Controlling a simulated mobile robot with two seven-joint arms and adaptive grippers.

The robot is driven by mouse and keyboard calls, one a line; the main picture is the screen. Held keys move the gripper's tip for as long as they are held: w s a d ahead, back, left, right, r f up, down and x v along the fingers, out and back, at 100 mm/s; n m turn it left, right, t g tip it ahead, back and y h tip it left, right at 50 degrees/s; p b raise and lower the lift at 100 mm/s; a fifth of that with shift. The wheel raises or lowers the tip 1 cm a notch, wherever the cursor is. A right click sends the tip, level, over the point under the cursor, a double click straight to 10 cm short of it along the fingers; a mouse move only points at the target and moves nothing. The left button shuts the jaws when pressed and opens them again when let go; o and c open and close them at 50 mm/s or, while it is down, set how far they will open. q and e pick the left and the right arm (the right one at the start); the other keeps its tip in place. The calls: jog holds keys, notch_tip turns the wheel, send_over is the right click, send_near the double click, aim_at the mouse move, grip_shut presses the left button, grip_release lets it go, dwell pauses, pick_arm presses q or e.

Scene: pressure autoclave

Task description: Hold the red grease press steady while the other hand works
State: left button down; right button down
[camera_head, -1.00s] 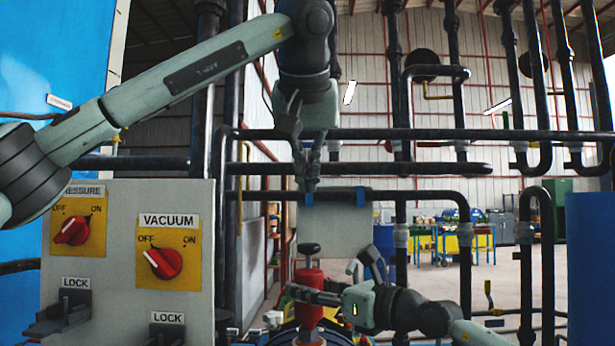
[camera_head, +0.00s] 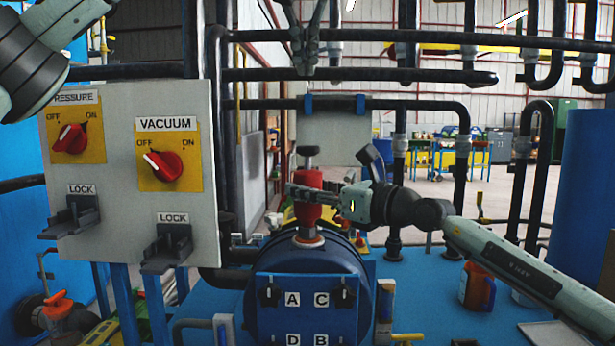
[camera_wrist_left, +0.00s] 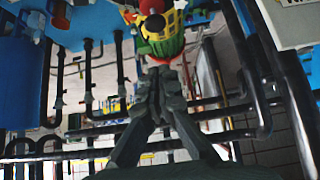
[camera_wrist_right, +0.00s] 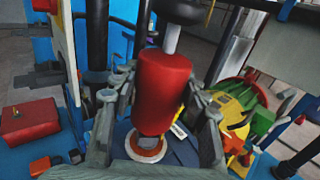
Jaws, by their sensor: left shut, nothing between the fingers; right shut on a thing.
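The red grease press (camera_head: 307,213) stands upright on top of the blue vessel (camera_head: 290,275), with a dark knob above its red body. My right gripper (camera_head: 303,194) comes from the right and is shut around the red body. In the right wrist view its fingers lie on both sides of the red cylinder (camera_wrist_right: 163,90), whose lower end sits over a pale ring. My left gripper (camera_head: 308,68) hangs above and behind the press among the pipes, pointing down, shut and empty. In the left wrist view its fingers (camera_wrist_left: 158,72) are together.
A control panel (camera_head: 130,220) with red PRESSURE and VACUUM knobs and LOCK levers stands on the left. Dark pipes (camera_head: 370,75) cross behind the vessel. An orange container (camera_head: 477,287) stands on the blue deck at right. A yellow and green object (camera_wrist_left: 165,35) shows beyond my left fingers.

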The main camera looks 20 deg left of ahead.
pick_arm(q)
jog(key=shift+f, duration=0.1)
send_over(307, 147)
notch_tip(307, 147, down, 7)
jog(key=shift+f, duration=0.1)
notch_tip(307, 147, down, 2)
jog(key=shift+w+f, duration=0.15)
jog(key=shift+f, duration=0.8)
jog(key=shift+f, duration=1.4)
